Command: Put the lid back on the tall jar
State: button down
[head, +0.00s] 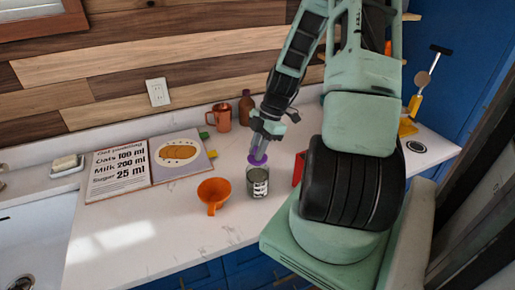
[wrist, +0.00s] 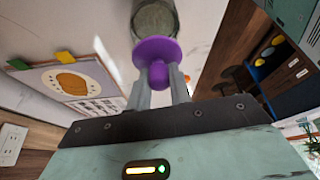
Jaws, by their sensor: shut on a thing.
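A purple lid (head: 258,161) with a knob is held at the fingertips of my gripper (head: 260,148). My gripper is shut on the knob, which also shows between the fingers in the wrist view (wrist: 158,72). The tall jar (head: 258,184) is grey and clear-looking with a printed label, and stands upright on the counter. The lid is just above the jar's open rim in the head view, apparently apart from it. In the wrist view the jar (wrist: 154,17) lies just beyond the lid (wrist: 155,48), partly hidden by it.
An open recipe book (head: 130,180) lies further left. A copper mug (head: 221,117) and a brown bottle (head: 246,107) stand at the back. A red object (head: 298,170) is close right of the jar, partly hidden by my arm.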

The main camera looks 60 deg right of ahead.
dwell(0.3)
jog(key=c, duration=0.7)
grip_release()
jog(key=shift+r, duration=0.15)
jog(key=shift+r+p, duration=3.3)
jog(key=shift+r, duration=0.1)
grip_shut()
